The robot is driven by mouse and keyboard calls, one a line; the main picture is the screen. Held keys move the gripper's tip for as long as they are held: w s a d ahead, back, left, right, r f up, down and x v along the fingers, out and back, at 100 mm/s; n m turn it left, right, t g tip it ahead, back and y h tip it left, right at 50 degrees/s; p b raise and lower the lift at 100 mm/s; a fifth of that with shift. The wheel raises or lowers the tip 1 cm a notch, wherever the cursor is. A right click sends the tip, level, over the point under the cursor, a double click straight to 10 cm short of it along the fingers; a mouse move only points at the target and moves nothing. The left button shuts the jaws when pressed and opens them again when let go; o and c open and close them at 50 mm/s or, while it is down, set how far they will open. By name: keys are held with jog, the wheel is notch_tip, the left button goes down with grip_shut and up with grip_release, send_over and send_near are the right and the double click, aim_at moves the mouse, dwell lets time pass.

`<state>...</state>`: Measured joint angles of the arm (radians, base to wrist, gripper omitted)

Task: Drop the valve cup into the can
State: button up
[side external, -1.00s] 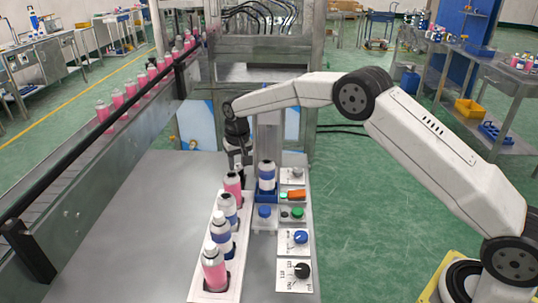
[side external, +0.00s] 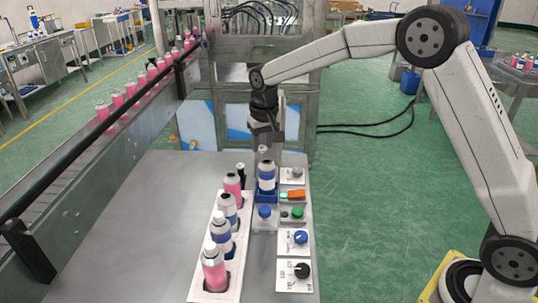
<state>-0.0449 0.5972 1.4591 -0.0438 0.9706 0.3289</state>
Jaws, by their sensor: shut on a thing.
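My gripper (side external: 264,146) points down over a white-and-blue can (side external: 266,173), which stands upright in a blue holder (side external: 267,194). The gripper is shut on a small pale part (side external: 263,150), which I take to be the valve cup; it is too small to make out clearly. The part is right at or just above the can's mouth. I cannot tell whether it touches the can.
A white rack (side external: 208,292) to the left holds several pink and blue bottles. Panels with a blue knob (side external: 301,237), a black knob (side external: 302,270) and a green button (side external: 298,213) lie to the right. A conveyor (side external: 110,165) with pink bottles runs along the left.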

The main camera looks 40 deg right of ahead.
aim_at(266, 149)
jog(key=shift+s+d+r, duration=0.15)
jog(key=shift+s+r, duration=0.35)
jog(key=shift+s, duration=0.3)
jog(key=shift+f, duration=0.15)
jog(key=shift+f, duration=1.4)
jog(key=shift+f, duration=0.2)
dwell(0.8)
jog(key=o, duration=0.9)
jog(key=shift+r, duration=0.15)
jog(key=shift+r, duration=2.9)
